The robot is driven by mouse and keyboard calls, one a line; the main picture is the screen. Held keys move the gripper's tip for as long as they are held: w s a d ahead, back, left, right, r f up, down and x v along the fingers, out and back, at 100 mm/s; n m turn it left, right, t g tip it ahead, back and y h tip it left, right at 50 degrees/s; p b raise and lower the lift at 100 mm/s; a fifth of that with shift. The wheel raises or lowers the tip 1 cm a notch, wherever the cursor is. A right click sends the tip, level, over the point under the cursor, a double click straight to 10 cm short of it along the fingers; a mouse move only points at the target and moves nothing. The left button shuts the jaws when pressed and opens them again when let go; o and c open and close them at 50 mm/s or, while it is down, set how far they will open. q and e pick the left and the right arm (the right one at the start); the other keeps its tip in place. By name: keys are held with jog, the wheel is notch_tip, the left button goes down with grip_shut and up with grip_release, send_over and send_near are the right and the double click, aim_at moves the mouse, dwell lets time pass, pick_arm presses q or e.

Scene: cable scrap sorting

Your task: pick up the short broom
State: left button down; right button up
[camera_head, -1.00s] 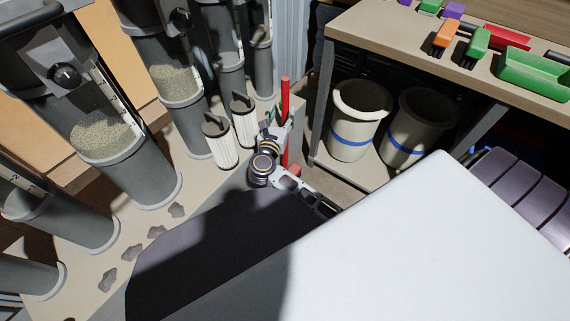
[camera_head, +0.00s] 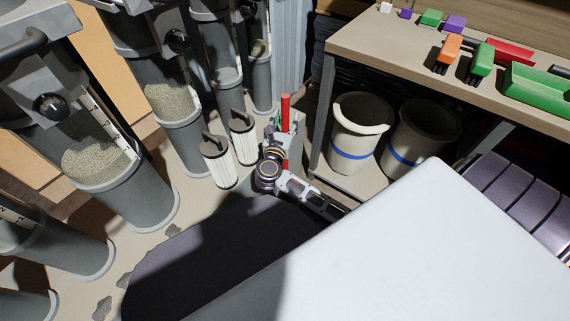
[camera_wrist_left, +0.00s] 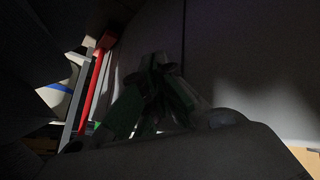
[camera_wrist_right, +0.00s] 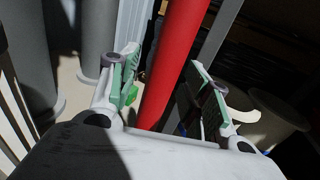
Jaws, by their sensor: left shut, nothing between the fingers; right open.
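A red upright handle (camera_head: 286,106), which appears to be the short broom's, stands between the filter cylinders and the bin shelf. Its lower end is hidden behind my right arm. My right gripper (camera_head: 283,129) is at the handle and open. In the right wrist view the red handle (camera_wrist_right: 176,65) runs between the spread fingers of the right gripper (camera_wrist_right: 164,62), with gaps showing on both sides. The left wrist view is dark; my left gripper (camera_wrist_left: 158,75) is shut and empty there. A red bar with a wider top (camera_wrist_left: 97,78) stands left of it.
Two white-cased filters (camera_head: 218,162) stand left of my right gripper, near tall grey cylinders (camera_head: 180,125). Cream bins (camera_head: 355,125) with blue bands sit on a low shelf at right. A workbench (camera_head: 375,45) above carries small brushes and a green tray (camera_head: 540,88).

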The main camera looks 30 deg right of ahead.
pick_arm(q)
jog(key=shift+s+f, duration=0.1)
pick_arm(e)
jog(key=c, duration=0.5)
grip_shut()
pick_arm(q)
jog(key=shift+a, duration=0.1)
pick_arm(e)
jog(key=shift+r, duration=0.15)
